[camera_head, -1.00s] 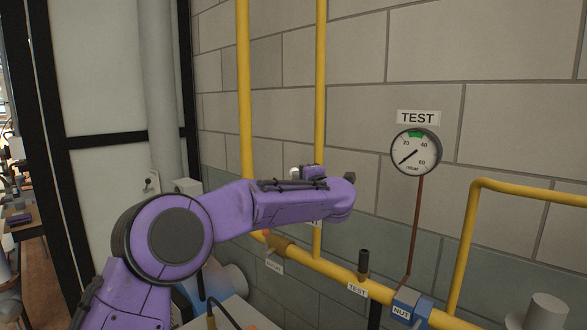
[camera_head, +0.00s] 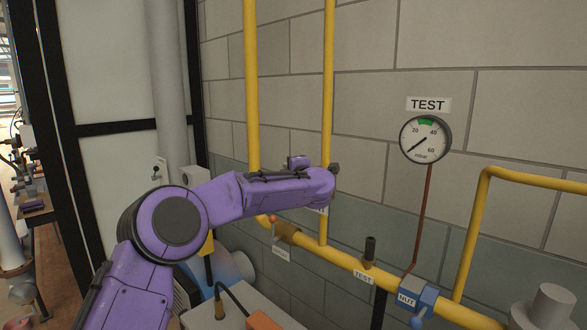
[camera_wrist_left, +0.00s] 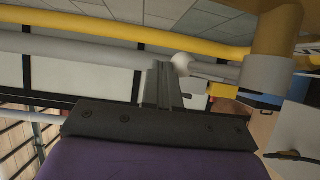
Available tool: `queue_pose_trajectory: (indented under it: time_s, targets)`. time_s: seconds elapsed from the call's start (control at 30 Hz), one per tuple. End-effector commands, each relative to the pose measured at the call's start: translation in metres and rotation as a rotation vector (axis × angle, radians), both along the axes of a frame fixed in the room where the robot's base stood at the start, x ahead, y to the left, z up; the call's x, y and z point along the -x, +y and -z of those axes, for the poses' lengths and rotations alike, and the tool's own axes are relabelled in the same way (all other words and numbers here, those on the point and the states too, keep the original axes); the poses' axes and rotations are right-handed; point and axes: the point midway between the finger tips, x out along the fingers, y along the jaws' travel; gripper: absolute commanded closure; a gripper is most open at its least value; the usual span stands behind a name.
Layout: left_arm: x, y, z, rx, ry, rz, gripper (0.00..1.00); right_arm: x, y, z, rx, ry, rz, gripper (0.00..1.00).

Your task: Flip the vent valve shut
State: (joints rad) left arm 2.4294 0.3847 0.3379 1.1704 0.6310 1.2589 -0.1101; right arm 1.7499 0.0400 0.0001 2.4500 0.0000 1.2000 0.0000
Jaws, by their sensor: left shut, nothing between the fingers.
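In the left wrist view my left gripper (camera_wrist_left: 163,70) is shut and empty, its dark fingers pointing up the picture. A white ball knob (camera_wrist_left: 183,62) on a thin lever is just right of the fingertips; I cannot tell whether they touch. The lever runs right towards a grey cylindrical fitting (camera_wrist_left: 267,75) below a yellow pipe, which seems to be the vent valve. In the head view my purple left arm hides the fingers, the knob and most of a white label behind the wrist. My right gripper is out of view.
A yellow pipe (camera_head: 345,262) runs low along the block wall with a brass fitting (camera_head: 287,233), a TEST port (camera_head: 369,250) and a blue NUT block (camera_head: 413,296). The TEST gauge (camera_head: 425,139) hangs above. A grey box (camera_head: 240,310) stands below my arm.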

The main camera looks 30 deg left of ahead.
Motion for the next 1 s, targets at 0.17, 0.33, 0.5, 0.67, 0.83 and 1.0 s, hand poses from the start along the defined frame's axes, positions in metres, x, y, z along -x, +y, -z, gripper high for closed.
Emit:
queue_pose_trajectory:
  time_s: [0.17, 0.33, 0.5, 0.67, 0.83, 1.0]
  targets:
    - [-0.001, 0.006, 0.010, 0.000, 0.001, 0.000, 1.00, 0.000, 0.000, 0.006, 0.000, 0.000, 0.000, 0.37]
    - [-0.002, 0.010, 0.016, 0.001, 0.002, -0.001, 1.00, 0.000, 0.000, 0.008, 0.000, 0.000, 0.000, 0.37]
    - [-0.002, 0.012, 0.020, 0.001, 0.002, -0.001, 1.00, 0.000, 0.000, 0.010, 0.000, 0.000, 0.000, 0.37]
    - [-0.002, 0.013, 0.021, 0.002, 0.001, -0.001, 1.00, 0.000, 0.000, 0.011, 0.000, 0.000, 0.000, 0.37]
    - [-0.002, 0.013, 0.021, 0.001, 0.002, 0.000, 1.00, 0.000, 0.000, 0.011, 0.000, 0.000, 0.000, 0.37]
    - [-0.002, 0.013, 0.021, 0.001, 0.002, 0.000, 1.00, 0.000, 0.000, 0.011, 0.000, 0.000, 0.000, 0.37]
